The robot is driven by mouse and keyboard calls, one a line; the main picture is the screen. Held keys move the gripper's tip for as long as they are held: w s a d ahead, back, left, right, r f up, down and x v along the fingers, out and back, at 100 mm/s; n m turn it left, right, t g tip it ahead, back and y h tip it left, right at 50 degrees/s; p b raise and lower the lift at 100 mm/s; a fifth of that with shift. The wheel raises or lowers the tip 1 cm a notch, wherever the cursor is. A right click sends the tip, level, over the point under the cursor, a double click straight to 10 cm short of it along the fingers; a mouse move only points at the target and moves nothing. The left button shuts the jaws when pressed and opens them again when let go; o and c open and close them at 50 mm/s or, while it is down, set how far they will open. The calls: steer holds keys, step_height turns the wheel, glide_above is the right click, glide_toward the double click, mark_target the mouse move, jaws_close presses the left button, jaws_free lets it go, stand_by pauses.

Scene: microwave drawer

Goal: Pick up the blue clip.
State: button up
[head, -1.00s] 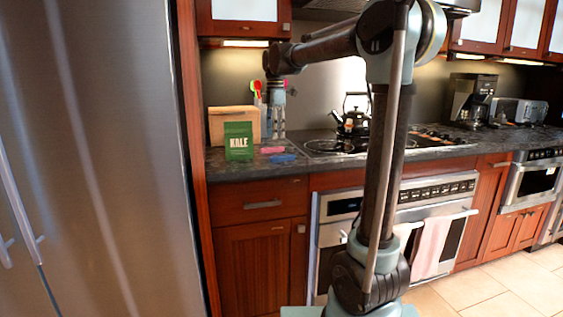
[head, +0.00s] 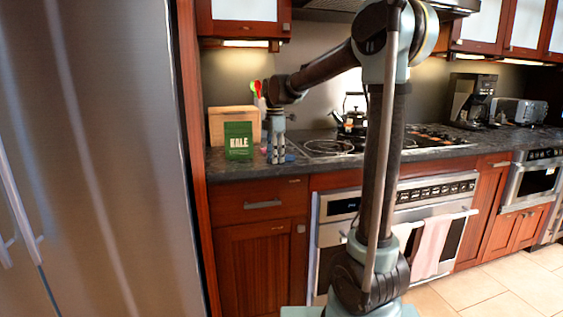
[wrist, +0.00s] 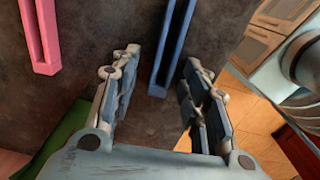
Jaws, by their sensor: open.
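The blue clip (wrist: 171,52) lies on the dark counter. In the wrist view its near end reaches between the tips of my open gripper (wrist: 160,70), with a finger on either side and no clear contact. In the head view a bit of the blue clip (head: 290,157) shows just right of my gripper (head: 277,160), which points down at the counter and hides the rest of it.
A pink clip (wrist: 40,38) lies left of the blue one. A green KALE bag (head: 238,141) stands left of my gripper, before a wooden box (head: 222,114). The counter's front edge is close by. A kettle (head: 352,121) and stove stand to the right.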

steer(key=shift+c, duration=0.6)
steer(key=c, duration=0.7)
